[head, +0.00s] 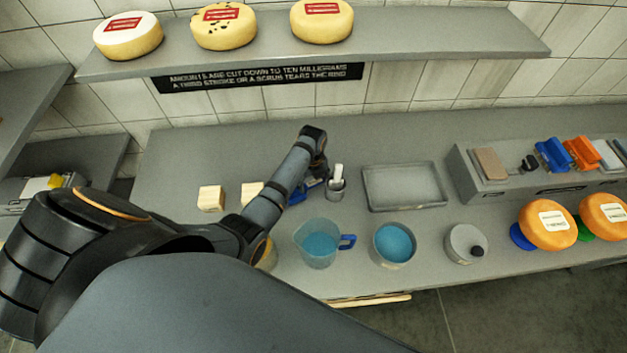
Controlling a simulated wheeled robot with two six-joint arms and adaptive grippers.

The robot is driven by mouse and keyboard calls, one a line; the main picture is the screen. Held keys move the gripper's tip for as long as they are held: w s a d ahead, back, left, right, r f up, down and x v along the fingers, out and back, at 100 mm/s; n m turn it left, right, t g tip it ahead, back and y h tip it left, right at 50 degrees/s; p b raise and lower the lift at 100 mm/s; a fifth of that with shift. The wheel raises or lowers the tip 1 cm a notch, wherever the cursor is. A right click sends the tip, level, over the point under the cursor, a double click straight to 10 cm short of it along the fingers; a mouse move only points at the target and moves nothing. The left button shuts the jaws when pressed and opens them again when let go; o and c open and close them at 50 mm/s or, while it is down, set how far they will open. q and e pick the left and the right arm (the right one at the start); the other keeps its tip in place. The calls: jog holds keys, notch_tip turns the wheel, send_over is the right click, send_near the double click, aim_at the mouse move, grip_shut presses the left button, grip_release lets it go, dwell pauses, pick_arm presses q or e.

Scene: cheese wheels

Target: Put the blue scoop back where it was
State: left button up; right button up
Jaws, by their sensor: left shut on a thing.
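My left arm comes in from the left and reaches over the counter. My left gripper (318,172) points down at the middle of the counter and is small and partly hidden by its own wrist. It is shut on a blue thing, which looks like the blue scoop (298,194). The scoop shows only in part beside the forearm, low over the counter or touching it; I cannot tell which. A small metal cup (336,192) with white handles in it stands just right of the gripper. My right gripper is not in view.
Wooden blocks (211,198) lie left of the forearm. A jug (319,246) and a bowl (394,243) of blue liquid, and a lidded pot (465,244), stand in front. An empty grey tray (404,204) lies right. A rack (463,165) holds brushes. Cheeses sit on the shelf (400,42).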

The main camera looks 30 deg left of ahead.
aim_at(313, 183)
pick_arm(q)
jog(key=o, duration=1.1)
jog(key=shift+f, duration=0.1)
jog(key=shift+o, duration=0.2)
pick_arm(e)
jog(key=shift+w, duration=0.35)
pick_arm(q)
jog(key=shift+r, duration=0.5)
notch_tip(313, 183, up, 11)
jog(key=b, duration=0.3)
jog(key=shift+r, duration=0.2)
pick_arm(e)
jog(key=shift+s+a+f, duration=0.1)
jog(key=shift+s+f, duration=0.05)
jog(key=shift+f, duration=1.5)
pick_arm(q)
jog(key=shift+s, duration=0.1)
